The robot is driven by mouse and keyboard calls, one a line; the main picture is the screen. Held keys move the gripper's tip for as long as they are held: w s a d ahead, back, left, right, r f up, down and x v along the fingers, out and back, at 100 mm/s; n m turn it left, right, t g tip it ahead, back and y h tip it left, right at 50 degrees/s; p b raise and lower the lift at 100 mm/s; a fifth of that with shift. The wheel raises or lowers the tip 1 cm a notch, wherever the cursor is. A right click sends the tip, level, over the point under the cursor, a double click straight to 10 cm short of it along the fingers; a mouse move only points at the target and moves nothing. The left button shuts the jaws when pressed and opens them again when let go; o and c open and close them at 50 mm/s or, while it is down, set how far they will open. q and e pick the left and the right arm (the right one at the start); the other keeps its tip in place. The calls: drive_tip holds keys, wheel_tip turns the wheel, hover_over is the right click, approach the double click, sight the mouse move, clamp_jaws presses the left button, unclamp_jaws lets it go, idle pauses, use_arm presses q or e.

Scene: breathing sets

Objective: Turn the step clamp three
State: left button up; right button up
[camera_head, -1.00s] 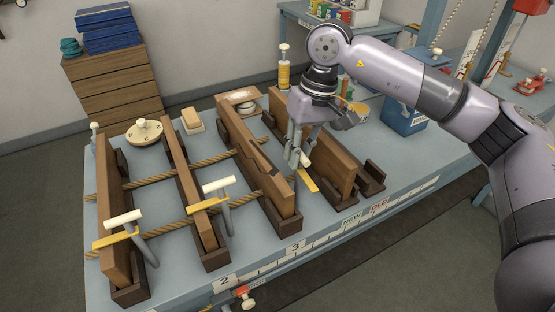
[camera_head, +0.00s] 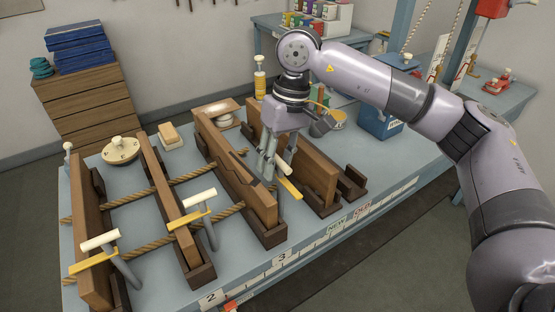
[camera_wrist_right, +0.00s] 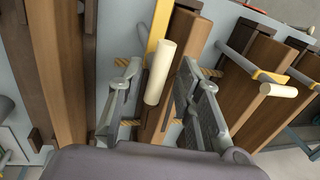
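The third step clamp has a yellow bar (camera_head: 290,188) on the wooden boards near the label 3. My right gripper (camera_head: 273,168) points down over this clamp. In the wrist view its two fingers (camera_wrist_right: 156,98) stand apart on either side of the handle, with visible gaps. My left gripper is in neither view.
Two other clamps with cream handles (camera_head: 191,200) (camera_head: 100,240) sit across boards to the left. Ropes (camera_head: 130,250) run between the boards.

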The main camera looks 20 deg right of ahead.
drive_tip(key=shift+d, duration=0.15)
wheel_tip(320, 180, up, 12)
drive_tip(key=d, duration=0.2)
drive_tip(key=shift+w+f, duration=0.2)
drive_tip(key=shift+d, duration=0.1)
idle(0.5)
